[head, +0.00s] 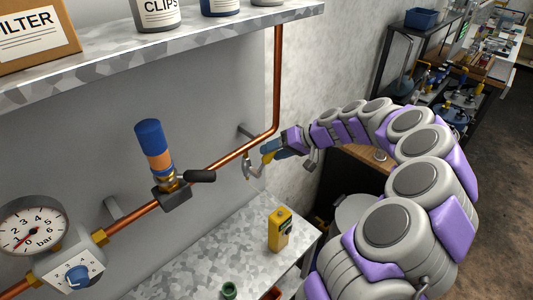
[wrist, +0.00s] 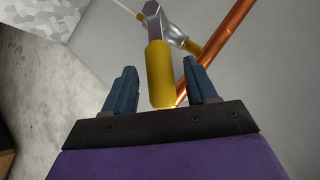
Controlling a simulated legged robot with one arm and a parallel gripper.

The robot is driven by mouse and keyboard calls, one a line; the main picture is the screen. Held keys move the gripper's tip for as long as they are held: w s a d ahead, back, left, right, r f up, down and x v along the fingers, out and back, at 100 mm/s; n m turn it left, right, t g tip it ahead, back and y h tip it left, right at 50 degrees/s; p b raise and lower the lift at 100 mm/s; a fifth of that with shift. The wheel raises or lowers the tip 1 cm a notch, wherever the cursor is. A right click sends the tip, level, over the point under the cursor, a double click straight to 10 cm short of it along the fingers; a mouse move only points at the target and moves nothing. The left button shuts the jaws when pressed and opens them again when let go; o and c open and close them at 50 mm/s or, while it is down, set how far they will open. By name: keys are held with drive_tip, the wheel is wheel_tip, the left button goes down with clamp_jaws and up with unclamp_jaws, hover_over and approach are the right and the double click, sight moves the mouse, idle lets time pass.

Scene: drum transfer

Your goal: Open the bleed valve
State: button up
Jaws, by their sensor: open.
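A yellow-sleeved lever (wrist: 160,75) with a silver metal end stands between the two blue fingers of my gripper (wrist: 160,69) in the wrist view. The fingers are apart, with gaps on both sides of the sleeve. A silver and yellow fitting lies beyond it by the copper pipe (wrist: 225,50). In the head view my gripper (head: 279,151) is at this silver fitting (head: 248,167), just below the pipe; its join to the pipe is hard to see. Farther left on the pipe is a brass valve with a black lever (head: 201,176) and a blue-orange cylinder (head: 154,147). No label names the bleed valve.
A pressure gauge (head: 31,225) and a blue knob (head: 77,276) are at the left. A shelf (head: 200,38) with a box and jars runs above. A yellow device (head: 280,229) stands on the bench (head: 215,246) below.

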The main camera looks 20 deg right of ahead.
drive_tip(key=p+v, duration=0.1)
drive_tip(key=v, duration=1.2)
drive_tip(key=shift+p, duration=0.4)
drive_tip(key=shift+c, duration=0.4)
